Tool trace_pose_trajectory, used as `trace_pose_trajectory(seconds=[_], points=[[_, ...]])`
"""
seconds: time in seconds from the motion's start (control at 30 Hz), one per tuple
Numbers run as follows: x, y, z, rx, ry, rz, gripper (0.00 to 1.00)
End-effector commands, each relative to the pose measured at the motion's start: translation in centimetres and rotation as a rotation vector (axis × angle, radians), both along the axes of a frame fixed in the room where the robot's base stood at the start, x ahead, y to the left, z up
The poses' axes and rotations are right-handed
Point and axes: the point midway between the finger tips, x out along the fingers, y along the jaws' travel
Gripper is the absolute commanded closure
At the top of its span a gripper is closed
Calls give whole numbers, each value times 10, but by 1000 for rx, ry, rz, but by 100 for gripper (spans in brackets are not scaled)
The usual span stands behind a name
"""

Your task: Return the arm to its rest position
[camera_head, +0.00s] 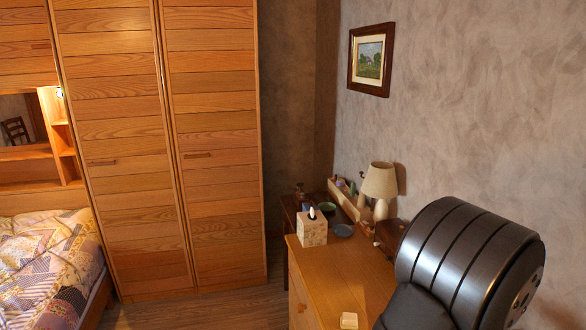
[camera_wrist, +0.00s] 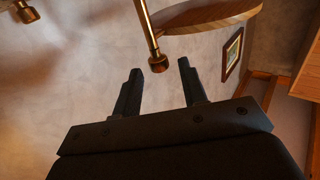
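My gripper (camera_wrist: 158,68) shows in the wrist view with its two dark fingers spread apart and nothing held between them. The round end of a brass rod (camera_wrist: 152,35) appears in line with the gap between the fingertips, touching neither finger; how far off it is I cannot tell. In the head view a dark, rounded link of my arm fills the lower right, above and beside the wooden dresser (camera_head: 345,275). The gripper itself is not visible there.
The dresser holds a tissue box (camera_head: 313,230), a lamp (camera_head: 380,182), a dish (camera_head: 343,230) and a small pale block (camera_head: 349,320). A tall wooden wardrobe (camera_head: 150,150) and a bed (camera_head: 45,265) stand left. A framed picture (camera_head: 370,60) hangs on the wall. Some floor (camera_head: 225,312) is clear.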

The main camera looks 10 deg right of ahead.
Motion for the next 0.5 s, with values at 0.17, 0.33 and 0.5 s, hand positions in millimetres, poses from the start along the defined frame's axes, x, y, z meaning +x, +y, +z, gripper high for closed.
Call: trace_pose_trajectory(seconds=[0.17,0.33,0.5], points=[[16,-14,0,0,0,1,61],[22,-19,0,0,0,0,61],[22,-19,0,0,0,-1,61]])
